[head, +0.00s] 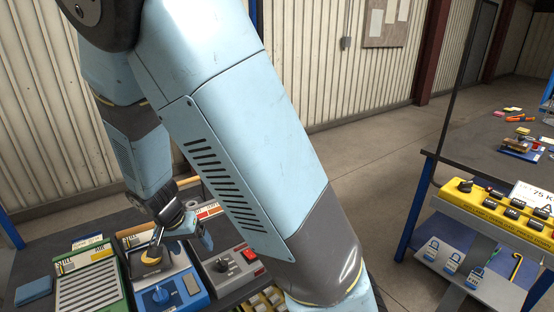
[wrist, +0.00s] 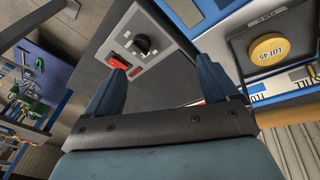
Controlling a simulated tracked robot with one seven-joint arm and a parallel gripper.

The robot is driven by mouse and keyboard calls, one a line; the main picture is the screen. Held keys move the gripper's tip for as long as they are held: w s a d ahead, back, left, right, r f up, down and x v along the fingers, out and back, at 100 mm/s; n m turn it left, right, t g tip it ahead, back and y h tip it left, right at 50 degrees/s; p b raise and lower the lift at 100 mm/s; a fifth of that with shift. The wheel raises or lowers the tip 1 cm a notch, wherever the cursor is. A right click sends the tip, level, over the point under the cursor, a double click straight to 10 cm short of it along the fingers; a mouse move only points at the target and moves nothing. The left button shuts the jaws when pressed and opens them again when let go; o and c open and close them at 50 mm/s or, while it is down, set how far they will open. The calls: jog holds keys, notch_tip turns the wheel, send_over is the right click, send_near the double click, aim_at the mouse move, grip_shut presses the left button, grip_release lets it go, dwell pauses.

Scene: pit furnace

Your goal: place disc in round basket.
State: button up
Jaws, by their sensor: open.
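A yellow disc marked "LOT 45" (wrist: 267,48) lies on a dark square plate (wrist: 240,50) at the upper right of the wrist view. In the head view the yellow disc (head: 151,257) shows on the blue-framed unit (head: 172,292), below my gripper. In the wrist view my gripper (wrist: 161,80) is open and empty, its two blue fingers spread apart. The disc lies to the right of the fingers and is not between them. I cannot make out a round basket in either view. My arm hides much of the middle of the head view.
A grey control box (head: 228,268) with a black knob and red switch stands right of the blue unit; a green slatted unit (head: 88,290) stands left. A yellow panel with dark switches (head: 490,208) and another bench (head: 480,140) are at the right. Open floor (head: 385,150) lies between.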

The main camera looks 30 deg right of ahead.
jog(key=s+d+r+n+t+y, duration=0.1)
jog(key=s+d+r, duration=0.4)
jog(key=r, duration=0.4)
jog(key=s+d+r+n+t+y, duration=0.1)
jog(key=s+d+r+n, duration=0.1)
jog(key=s+d+r, duration=0.3)
jog(key=s+d+r+n+t+y, duration=0.1)
jog(key=s+d+r, duration=0.3)
jog(key=r, duration=1)
jog(key=d+n+t, duration=0.1)
jog(key=d, duration=0.2)
jog(key=shift+s+d, duration=0.3)
jog(key=shift+s, duration=0.1)
jog(key=shift+o, duration=0.5)
jog(key=shift+s+r, duration=0.1)
jog(key=shift+s, duration=0.2)
